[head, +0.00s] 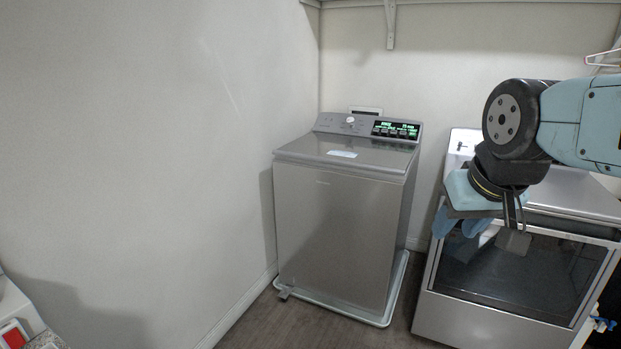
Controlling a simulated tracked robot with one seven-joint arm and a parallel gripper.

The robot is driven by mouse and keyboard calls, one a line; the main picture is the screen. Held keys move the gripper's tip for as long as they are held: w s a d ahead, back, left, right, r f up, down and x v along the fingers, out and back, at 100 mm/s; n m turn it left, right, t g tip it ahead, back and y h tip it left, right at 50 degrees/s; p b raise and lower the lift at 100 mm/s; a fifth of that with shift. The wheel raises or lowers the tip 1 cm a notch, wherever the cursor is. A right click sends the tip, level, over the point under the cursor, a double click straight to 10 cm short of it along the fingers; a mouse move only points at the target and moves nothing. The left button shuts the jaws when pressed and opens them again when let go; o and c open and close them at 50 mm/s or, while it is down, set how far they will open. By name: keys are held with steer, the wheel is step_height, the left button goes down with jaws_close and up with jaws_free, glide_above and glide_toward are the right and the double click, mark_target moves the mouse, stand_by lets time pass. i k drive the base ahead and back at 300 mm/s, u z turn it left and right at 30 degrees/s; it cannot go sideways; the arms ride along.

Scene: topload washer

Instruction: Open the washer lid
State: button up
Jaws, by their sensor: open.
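The topload washer (335,235) is a grey metal box standing near the corner, with a control panel (368,127) with lit green displays at its back. Its lid (345,153) is shut and lies flat on top, with a pale label on it. My gripper (478,228) is open and empty, to the right of the washer and in front of the dryer. It is apart from the lid. Its fingers show small and partly overlap my wrist parts, so their exact gap is hard to see.
A dryer (440,307) with a dark glass door stands right of the washer. A white wall (150,140) runs close along the washer's left. The washer stands in a pale tray (352,312). A shelf bracket (390,25) hangs above. The floor in front is partly clear.

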mark_target(384, 157)
steer(key=z, duration=0.05)
steer(key=i, duration=1.45)
steer(key=z, duration=0.2)
